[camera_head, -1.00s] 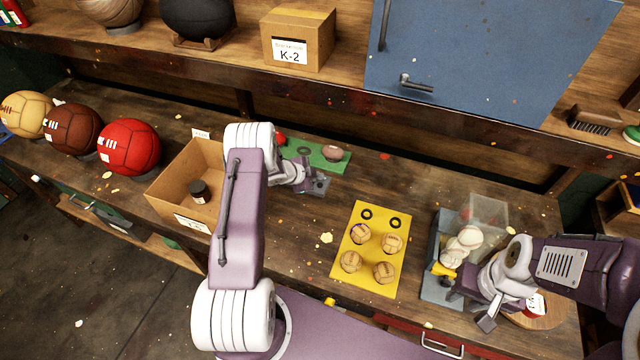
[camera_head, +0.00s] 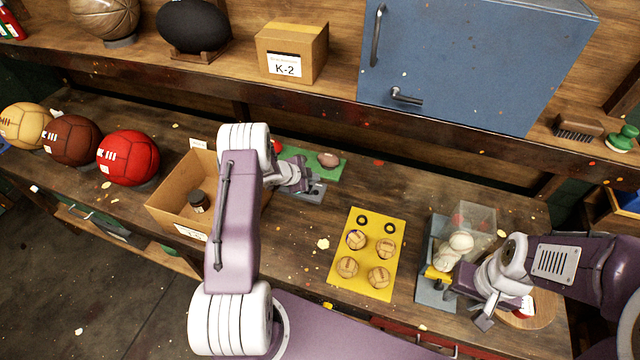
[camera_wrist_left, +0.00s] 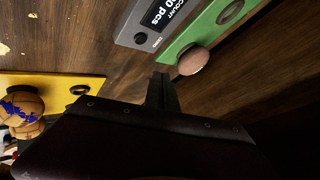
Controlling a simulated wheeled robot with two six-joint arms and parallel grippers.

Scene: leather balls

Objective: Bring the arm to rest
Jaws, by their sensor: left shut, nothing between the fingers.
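My left arm reaches up the middle of the head view. Its gripper (camera_head: 304,184) is small there, beside the green mat (camera_head: 332,172) and a grey counter device. In the left wrist view the dark fingers (camera_wrist_left: 162,92) are together with nothing between them, just short of the counter (camera_wrist_left: 150,20) and the green mat (camera_wrist_left: 205,32). My right arm comes in from the right; its gripper (camera_head: 448,281) is low beside a grey stand with pale balls (camera_head: 458,246). Its fingertips are too unclear to tell their state.
An open cardboard box (camera_head: 165,195) with a dark jar (camera_head: 199,200) stands left of my left arm. A red ball (camera_head: 128,158) and others line the left. A shelf with a blue cabinet (camera_head: 455,65) runs behind.

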